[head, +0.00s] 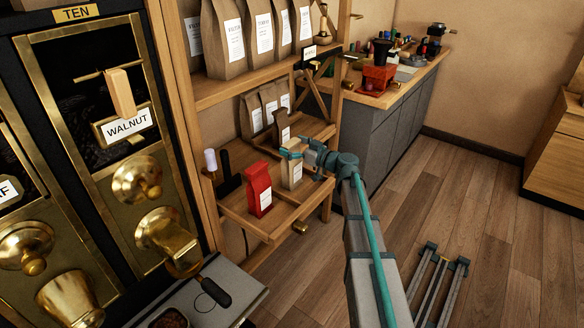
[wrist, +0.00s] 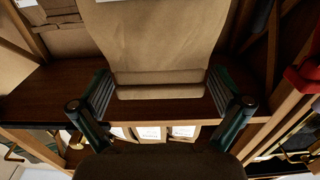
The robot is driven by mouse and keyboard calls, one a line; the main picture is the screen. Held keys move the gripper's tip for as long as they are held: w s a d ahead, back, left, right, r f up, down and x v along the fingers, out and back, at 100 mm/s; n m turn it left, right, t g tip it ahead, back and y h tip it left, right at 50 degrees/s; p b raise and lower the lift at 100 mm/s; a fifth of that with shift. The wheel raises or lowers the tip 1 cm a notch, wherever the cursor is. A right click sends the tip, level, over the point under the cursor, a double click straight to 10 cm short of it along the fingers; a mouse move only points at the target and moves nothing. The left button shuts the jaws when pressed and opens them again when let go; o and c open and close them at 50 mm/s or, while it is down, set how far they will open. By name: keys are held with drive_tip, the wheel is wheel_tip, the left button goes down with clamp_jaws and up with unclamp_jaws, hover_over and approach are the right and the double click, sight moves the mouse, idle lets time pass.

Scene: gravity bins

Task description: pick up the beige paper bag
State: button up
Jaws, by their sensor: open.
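The beige paper bag (head: 291,174) stands upright on the lower wooden shelf in the head view, with a white label on its front. In the wrist view the bag (wrist: 158,45) fills the upper middle, its folded band between my fingers. My gripper (head: 291,153) is at the bag's upper part, reaching in from the right. In the wrist view my gripper (wrist: 162,95) is open, with one finger on each side of the bag. The gaps are narrow, and I cannot tell whether either finger touches it. The gripper partly hides the bag's top in the head view.
A red bag (head: 259,188) stands close to the left. A dark brown bag (head: 281,129) stands just behind. More brown bags (head: 251,114) stand farther back. The upper shelf (head: 262,77) holds several large bags. A wooden post (head: 337,100) rises behind my gripper.

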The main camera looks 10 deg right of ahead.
drive_tip(key=c, duration=1.7)
drive_tip(key=shift+r, duration=0.15)
